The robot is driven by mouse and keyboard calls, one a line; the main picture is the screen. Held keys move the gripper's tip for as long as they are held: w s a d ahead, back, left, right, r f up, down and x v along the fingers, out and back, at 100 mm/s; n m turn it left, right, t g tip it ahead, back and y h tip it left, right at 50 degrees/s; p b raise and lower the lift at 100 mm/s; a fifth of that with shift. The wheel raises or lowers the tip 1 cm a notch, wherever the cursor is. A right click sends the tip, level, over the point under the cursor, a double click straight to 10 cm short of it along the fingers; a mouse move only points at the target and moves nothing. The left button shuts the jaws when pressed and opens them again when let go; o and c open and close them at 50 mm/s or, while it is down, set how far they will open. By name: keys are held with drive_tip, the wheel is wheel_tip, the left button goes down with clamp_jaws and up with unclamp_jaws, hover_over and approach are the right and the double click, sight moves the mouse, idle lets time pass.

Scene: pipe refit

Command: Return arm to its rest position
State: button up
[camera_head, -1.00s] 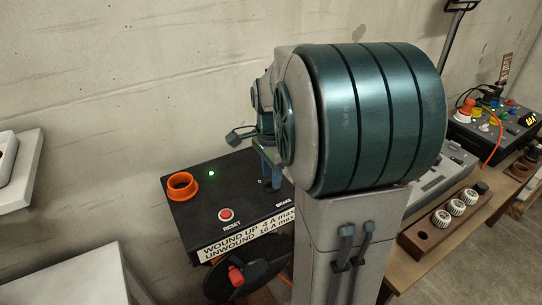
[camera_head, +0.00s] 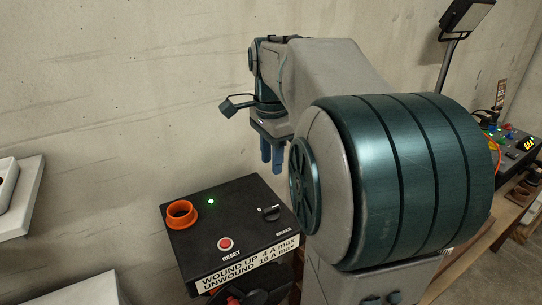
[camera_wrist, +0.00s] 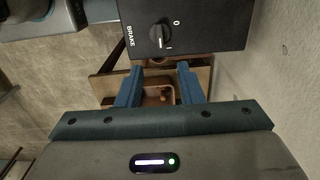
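My gripper (camera_head: 272,158) hangs fingers-down in the head view, above and behind the black reel box (camera_head: 225,225), apart from it. In the wrist view my gripper (camera_wrist: 160,84) has its two blue fingers spread with nothing held between them. The box carries a dark BRAKE knob (camera_head: 269,212), which also shows in the wrist view (camera_wrist: 160,36) beside its 0 and I marks. My upper arm hides the area behind it.
The box also has a lit green lamp (camera_head: 210,201), a red RESET button (camera_head: 225,243) and an orange ring (camera_head: 181,213). A bench (camera_head: 518,203) with a control panel (camera_head: 510,147) stands at right. A concrete wall (camera_head: 120,90) closes the back.

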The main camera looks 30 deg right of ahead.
idle(0.3)
drive_tip(key=s+a+f+n+t, duration=0.3)
drive_tip(key=s+a+f+n, duration=0.8)
drive_tip(key=n, duration=0.6)
drive_tip(key=shift+s+a+f+n, duration=0.35)
drive_tip(key=shift+s+f+n, duration=0.05)
drive_tip(key=shift+s, duration=0.55)
